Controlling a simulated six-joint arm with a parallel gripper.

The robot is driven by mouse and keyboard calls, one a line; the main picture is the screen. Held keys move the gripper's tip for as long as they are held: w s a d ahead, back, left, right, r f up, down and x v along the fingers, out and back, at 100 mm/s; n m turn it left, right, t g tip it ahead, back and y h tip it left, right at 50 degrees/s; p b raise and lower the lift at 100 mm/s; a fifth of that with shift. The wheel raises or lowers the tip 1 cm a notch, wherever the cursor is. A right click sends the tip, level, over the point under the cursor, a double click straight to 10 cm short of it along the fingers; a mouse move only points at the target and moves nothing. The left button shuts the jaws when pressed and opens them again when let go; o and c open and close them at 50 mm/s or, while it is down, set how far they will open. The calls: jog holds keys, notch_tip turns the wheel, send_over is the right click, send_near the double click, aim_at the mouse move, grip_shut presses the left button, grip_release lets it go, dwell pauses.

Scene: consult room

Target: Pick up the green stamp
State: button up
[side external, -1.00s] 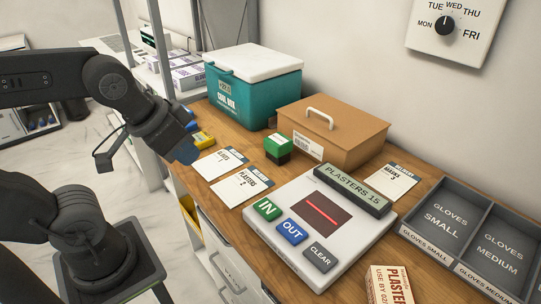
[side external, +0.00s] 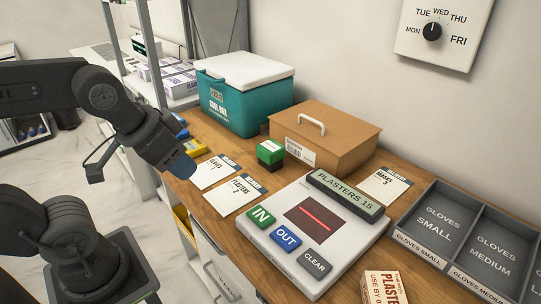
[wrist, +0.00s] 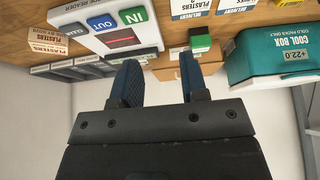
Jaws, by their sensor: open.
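The green stamp (side external: 270,152) is a small block with a green top and a dark lower part. It stands on the wooden counter in front of the tan box, and nothing holds it. In the wrist view the stamp (wrist: 201,40) shows beyond my right fingertip, upside down. My gripper (side external: 182,168) is at the left over the counter's front edge, apart from the stamp. In the wrist view its two blue fingers (wrist: 161,80) are spread with nothing between them.
A tan box (side external: 335,150) with a handle stands just behind the stamp. A teal cool box (side external: 235,105) is behind left. Paper cards (side external: 237,195) lie in front of the stamp. The code reader (side external: 270,242) is to the right, and grey glove trays (side external: 440,255) are farther right.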

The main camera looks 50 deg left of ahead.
jog(key=o, duration=1)
jog(key=w+a+r+n+g+y, duration=0.15)
jog(key=w+r+n, duration=0.25)
jog(key=w+n, duration=0.55)
jog(key=n+g+y, duration=0.2)
jog(key=n+g, duration=0.2)
jog(key=n, duration=0.4)
send_near(271, 146)
jog(key=shift+n, duration=0.25)
jog(key=x, duration=0.6)
jog(key=shift+s+a+f, duration=0.1)
jog(key=shift+a+f, duration=0.1)
jog(key=shift+x, duration=3.1)
